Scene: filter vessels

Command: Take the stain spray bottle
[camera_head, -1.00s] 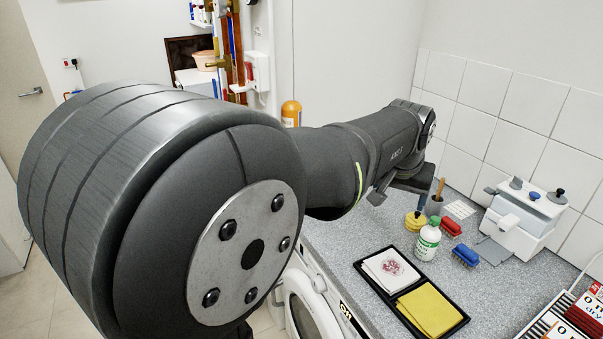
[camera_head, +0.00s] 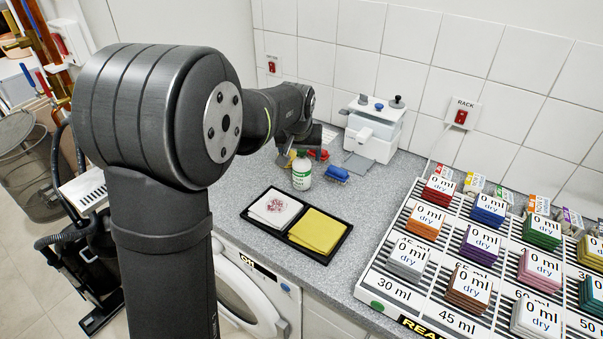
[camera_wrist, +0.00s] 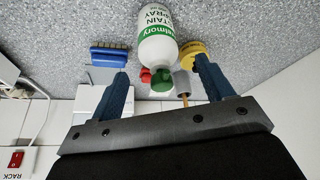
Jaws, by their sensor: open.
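The stain spray bottle (camera_head: 301,175) is white with a green label band and stands upright on the grey worktop, just behind the black tray. In the wrist view the bottle (camera_wrist: 157,38) shows with its green cap toward my gripper, in the gap between the two blue fingers. My gripper (camera_wrist: 162,67) is open and holds nothing. I see no finger touching the bottle, and I cannot tell how far the fingertips reach along it. In the head view my gripper is mostly hidden behind my arm and the bottle.
A blue brush (camera_head: 337,173) lies right of the bottle, a red one (camera_head: 318,155) behind it. A yellow round item (camera_wrist: 191,52) is close by one finger. The tray (camera_head: 292,243) holds a stained white cloth and a yellow cloth. A white device (camera_head: 374,135) stands behind; a rack (camera_head: 372,281) fills the right.

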